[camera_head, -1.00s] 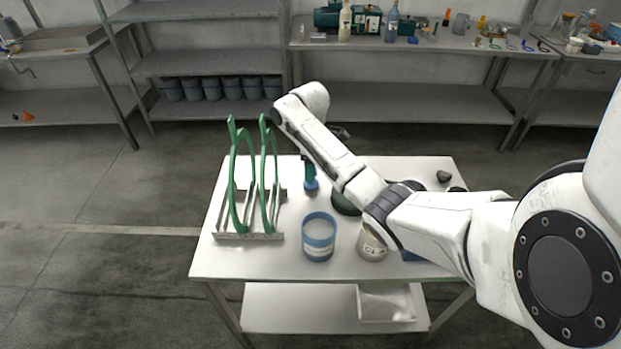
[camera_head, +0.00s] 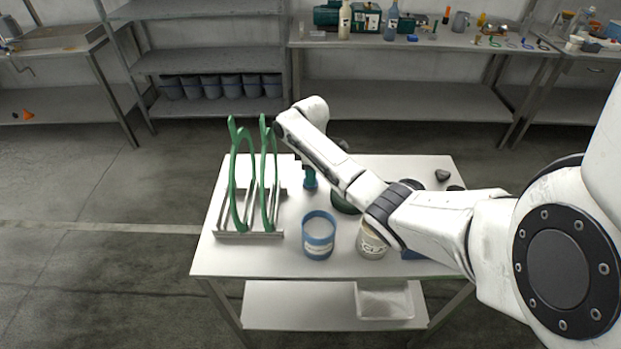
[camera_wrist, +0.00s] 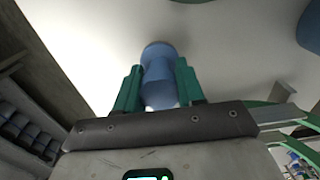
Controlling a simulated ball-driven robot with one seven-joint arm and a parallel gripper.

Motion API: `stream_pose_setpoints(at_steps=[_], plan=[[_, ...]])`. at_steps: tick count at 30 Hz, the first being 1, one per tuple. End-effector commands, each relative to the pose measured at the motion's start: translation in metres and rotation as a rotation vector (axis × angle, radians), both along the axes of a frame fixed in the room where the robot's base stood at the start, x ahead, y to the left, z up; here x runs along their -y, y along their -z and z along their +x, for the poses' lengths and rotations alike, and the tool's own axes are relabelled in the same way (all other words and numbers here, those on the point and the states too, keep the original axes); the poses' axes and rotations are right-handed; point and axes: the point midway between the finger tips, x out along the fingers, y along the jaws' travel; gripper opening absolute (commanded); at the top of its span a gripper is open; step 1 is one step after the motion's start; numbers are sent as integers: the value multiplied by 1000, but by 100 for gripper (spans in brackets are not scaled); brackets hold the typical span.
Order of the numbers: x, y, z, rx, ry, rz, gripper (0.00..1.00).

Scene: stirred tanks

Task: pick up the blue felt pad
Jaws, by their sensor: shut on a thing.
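The blue felt pad (camera_wrist: 158,75) is between the two green fingers of my gripper (camera_wrist: 157,85) in the wrist view. It is a small rounded piece with a narrower middle, and the fingers press on it from both sides. In the head view my gripper (camera_head: 309,172) points down over the white table, right of the green rack, with a bit of blue at its tips. From these views I cannot tell whether the pad touches the table.
The rack with green loops (camera_head: 250,236) stands close on the left of the white table (camera_head: 225,262). A blue tub (camera_head: 318,240) and a pale tub (camera_head: 371,246) stand in front. A dark stone-like piece (camera_head: 442,175) lies at the right. My arm hides part of the table.

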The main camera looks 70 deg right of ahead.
Motion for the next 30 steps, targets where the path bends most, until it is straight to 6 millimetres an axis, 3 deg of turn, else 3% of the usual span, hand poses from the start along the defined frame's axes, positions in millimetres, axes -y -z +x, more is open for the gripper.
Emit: stream_pose_setpoints(at_steps=[6,17,23,30], plan=[[0,0,0,0,0,0,8],[0,-6,1,2,0,-1,8],[1,-31,1,4,-1,-3,8],[-25,-60,-9,4,-2,-1,8]])
